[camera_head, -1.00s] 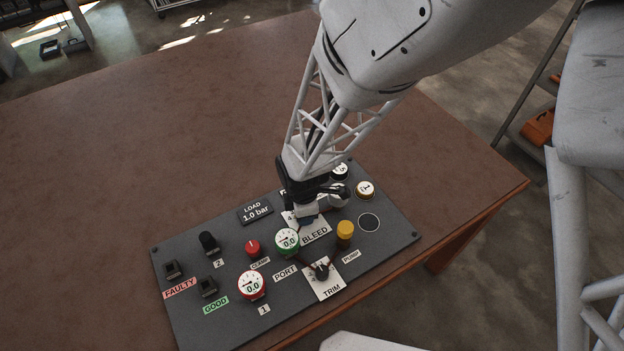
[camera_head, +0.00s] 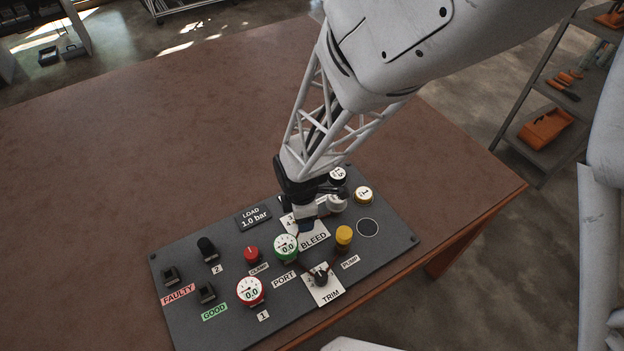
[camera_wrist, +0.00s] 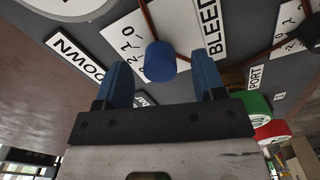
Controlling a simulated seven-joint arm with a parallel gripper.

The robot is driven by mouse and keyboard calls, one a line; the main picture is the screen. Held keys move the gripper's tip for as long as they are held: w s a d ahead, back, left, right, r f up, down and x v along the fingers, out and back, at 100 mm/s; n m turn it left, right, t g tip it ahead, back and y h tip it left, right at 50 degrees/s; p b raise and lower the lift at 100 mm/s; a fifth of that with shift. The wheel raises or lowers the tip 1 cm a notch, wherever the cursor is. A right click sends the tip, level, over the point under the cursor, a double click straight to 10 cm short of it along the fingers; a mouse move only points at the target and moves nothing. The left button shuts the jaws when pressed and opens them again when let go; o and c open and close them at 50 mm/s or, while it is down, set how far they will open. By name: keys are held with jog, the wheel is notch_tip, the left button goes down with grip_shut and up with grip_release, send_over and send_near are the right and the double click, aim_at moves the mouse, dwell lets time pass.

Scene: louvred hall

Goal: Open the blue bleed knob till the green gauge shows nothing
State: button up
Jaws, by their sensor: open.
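The blue bleed knob (camera_wrist: 160,62) stands on its white dial card beside the BLEED label in the wrist view. My gripper (camera_wrist: 163,80) is open, with one blue finger on each side of the knob's near end. The knob shows in the gap, and I cannot tell whether either finger touches it. In the head view my gripper (camera_head: 306,212) is over the bleed card and mostly hides the knob. The green gauge (camera_head: 286,247) reads 0.0. Its green side shows at the right of the wrist view (camera_wrist: 254,104).
The dark panel (camera_head: 228,273) lies on a brown table (camera_head: 120,170). Near the gripper are a yellow pump button (camera_head: 344,236), a black trim knob (camera_head: 321,278) and a red clamp knob (camera_head: 251,254). A red gauge (camera_head: 250,290) reads 0.0. The table left of the panel is clear.

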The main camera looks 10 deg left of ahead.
jog(key=shift+r, duration=2.6)
notch_tip(320, 180, up, 8)
jog(key=shift+f, duration=0.1)
jog(key=shift+d, duration=0.1)
dwell(0.5)
